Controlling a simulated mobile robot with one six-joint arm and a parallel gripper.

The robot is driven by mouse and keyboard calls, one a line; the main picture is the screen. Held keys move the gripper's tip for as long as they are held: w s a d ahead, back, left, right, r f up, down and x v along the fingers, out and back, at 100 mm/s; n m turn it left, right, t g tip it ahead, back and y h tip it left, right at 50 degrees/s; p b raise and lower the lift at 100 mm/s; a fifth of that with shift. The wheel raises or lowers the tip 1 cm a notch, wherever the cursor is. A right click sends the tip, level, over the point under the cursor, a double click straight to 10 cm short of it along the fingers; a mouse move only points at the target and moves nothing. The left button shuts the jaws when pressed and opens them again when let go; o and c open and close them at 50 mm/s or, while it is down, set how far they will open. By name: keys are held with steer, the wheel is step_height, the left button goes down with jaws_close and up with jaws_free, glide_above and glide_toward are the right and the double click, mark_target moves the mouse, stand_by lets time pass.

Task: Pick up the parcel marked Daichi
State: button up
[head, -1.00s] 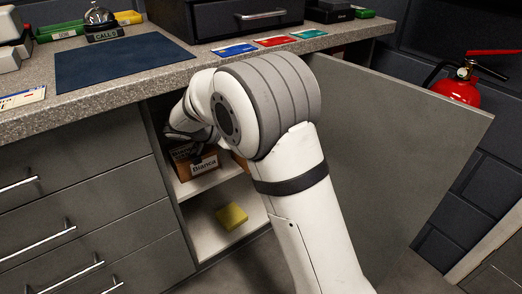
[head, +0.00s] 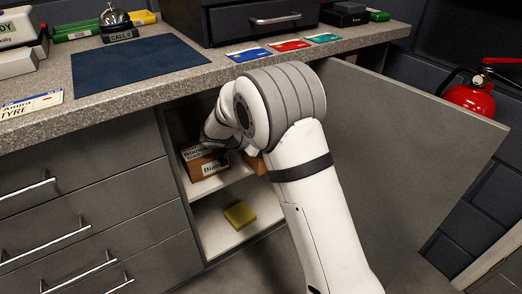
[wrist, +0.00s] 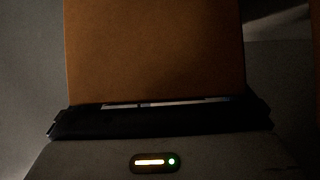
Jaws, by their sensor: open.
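A brown parcel (head: 205,167) labelled "Bianca" sits on the upper shelf of the open cupboard in the head view. Part of a second brown parcel (head: 257,164) shows to its right, mostly hidden by my arm; no name on it is readable. In the wrist view a plain brown box face (wrist: 155,55) fills the upper middle, very close. My gripper (wrist: 158,119) is open, its dark jaws spread just below that face; I cannot tell whether they touch it. In the head view the jaws are hidden inside the cupboard. No label reading "Daichi" is visible.
A yellow sponge-like block (head: 239,214) lies on the lower shelf (head: 215,235). The open cupboard door (head: 400,150) stands to the right of my arm. The countertop (head: 150,90) overhangs the cupboard, with a bell (head: 115,22) and blue mat (head: 140,62) on it.

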steer(key=c, duration=1)
steer(key=shift+r, duration=0.1)
steer(key=shift+c, duration=0.9)
steer(key=shift+r, duration=0.15)
